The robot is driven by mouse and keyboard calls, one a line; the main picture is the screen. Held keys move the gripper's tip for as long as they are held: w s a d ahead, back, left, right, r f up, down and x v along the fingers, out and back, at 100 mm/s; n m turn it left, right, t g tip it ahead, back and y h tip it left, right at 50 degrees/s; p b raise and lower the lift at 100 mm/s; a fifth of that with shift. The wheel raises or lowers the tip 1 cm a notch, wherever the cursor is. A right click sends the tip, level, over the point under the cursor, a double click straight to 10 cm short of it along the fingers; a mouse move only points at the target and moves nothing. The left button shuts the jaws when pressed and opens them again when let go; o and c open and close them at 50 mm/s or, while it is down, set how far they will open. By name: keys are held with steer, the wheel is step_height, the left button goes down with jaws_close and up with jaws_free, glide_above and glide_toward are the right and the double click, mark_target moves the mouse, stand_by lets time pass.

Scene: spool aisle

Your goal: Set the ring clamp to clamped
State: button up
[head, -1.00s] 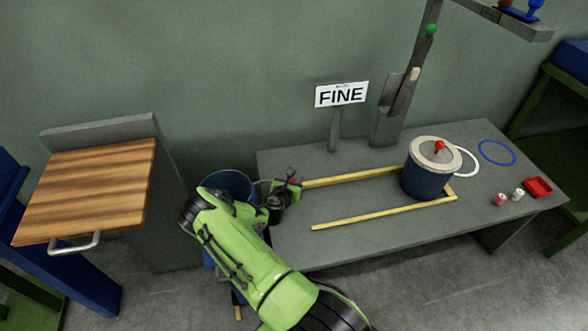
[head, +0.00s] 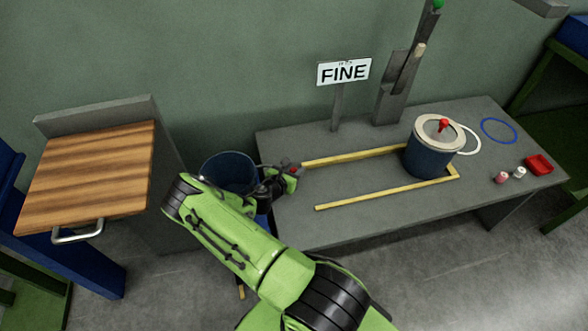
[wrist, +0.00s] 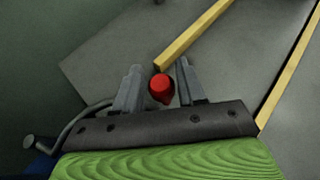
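A dark blue drum (head: 428,160) stands at the right end of the yellow rails on the grey table (head: 390,204). A pale ring-shaped top (head: 424,129) sits on it, with a red knob (head: 443,125) standing up at its middle. I take this top to be the ring clamp; its setting cannot be read. My gripper (head: 290,170) is far to the left of the drum, at the table's left end.
Yellow rails (head: 385,193) run along the table. A blue bucket (head: 228,170) stands behind my arm. A FINE sign (head: 344,72) and a grey post (head: 392,95) stand at the back.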

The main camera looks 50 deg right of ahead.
steer(key=shift+o, duration=1.1)
steer(key=p+v, duration=0.4)
steer(key=v, duration=1.1)
steer(key=shift+a, duration=0.3)
